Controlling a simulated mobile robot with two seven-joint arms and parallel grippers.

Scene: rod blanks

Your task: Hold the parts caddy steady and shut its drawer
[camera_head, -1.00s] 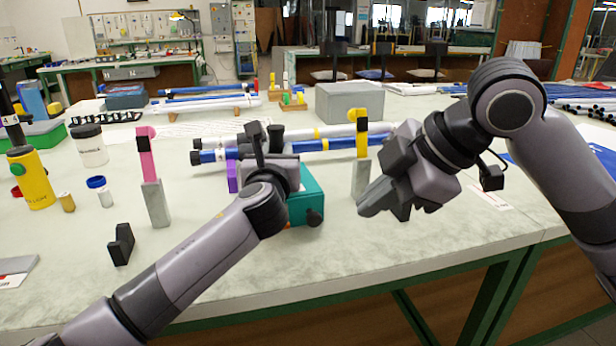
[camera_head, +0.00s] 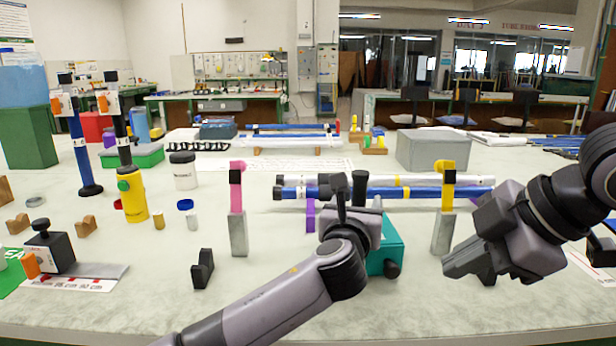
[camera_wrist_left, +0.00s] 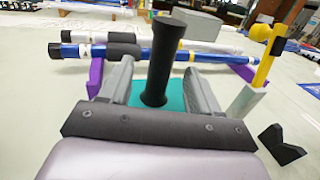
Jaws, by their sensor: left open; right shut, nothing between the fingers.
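The parts caddy is a teal box (camera_head: 386,246) on the table, partly hidden behind my left arm. A black round knob (camera_head: 391,269) shows at its front. How far its drawer stands out cannot be told. A black upright post (camera_head: 359,188) rises from the caddy; in the left wrist view the post (camera_wrist_left: 163,55) stands between the fingers above the teal top (camera_wrist_left: 178,112). My left gripper (camera_wrist_left: 160,82) is open, with a finger on each side of the post and visible gaps. My right gripper (camera_head: 450,268) is shut and empty, right of the caddy and its knob.
Behind the caddy, blue and white rods (camera_head: 420,192) lie across purple supports. A yellow-topped grey stand (camera_head: 443,232) is close to my right gripper. A pink-topped stand (camera_head: 238,232) and a black bracket (camera_head: 203,268) are to the left. The front table between them is mostly clear.

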